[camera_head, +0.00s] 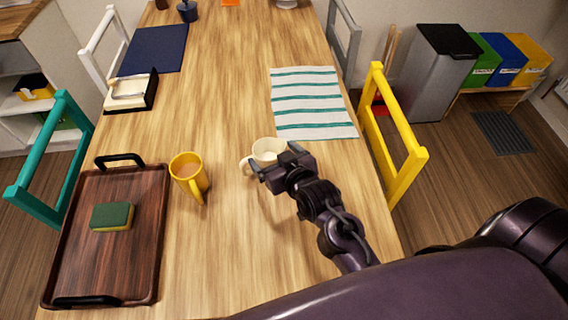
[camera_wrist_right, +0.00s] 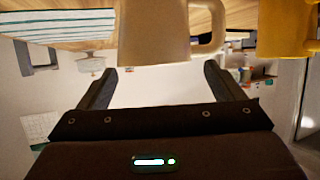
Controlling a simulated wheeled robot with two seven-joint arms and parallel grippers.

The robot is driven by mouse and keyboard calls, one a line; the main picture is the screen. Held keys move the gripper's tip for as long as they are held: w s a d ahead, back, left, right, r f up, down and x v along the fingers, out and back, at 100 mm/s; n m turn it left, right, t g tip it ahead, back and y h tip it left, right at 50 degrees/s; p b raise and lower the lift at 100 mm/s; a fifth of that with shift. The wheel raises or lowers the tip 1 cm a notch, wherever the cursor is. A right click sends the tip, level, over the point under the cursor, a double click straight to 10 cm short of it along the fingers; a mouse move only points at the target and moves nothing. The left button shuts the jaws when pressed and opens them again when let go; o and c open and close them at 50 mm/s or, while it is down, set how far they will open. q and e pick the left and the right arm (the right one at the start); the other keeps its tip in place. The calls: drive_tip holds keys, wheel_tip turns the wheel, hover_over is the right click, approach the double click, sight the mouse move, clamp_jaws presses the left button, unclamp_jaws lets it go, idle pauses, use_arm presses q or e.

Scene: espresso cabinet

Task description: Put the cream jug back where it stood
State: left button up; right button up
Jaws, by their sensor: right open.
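The cream jug (camera_head: 268,149) stands upright on the wooden table, left of the lower end of the striped towel, with its handle on the left. In the right wrist view the jug (camera_wrist_right: 153,32) fills the top middle, upside down in the picture, with its handle to the right. My right gripper (camera_head: 275,160) is open at the near side of the jug. In the wrist view its two fingers (camera_wrist_right: 158,77) are spread, with the jug beyond their tips and nothing visibly held. The gripper partly hides the jug in the head view. My left gripper is not in view.
A yellow mug (camera_head: 188,172) with brown contents stands left of the jug. A dark wooden tray (camera_head: 83,262) holds a sponge (camera_head: 112,217). The striped towel (camera_head: 315,118) lies flat at the right. The table between mug and towel is mostly bare. A yellow chair (camera_head: 403,177) stands at the right edge.

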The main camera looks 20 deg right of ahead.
drive_tip(key=shift+v, duration=2.9)
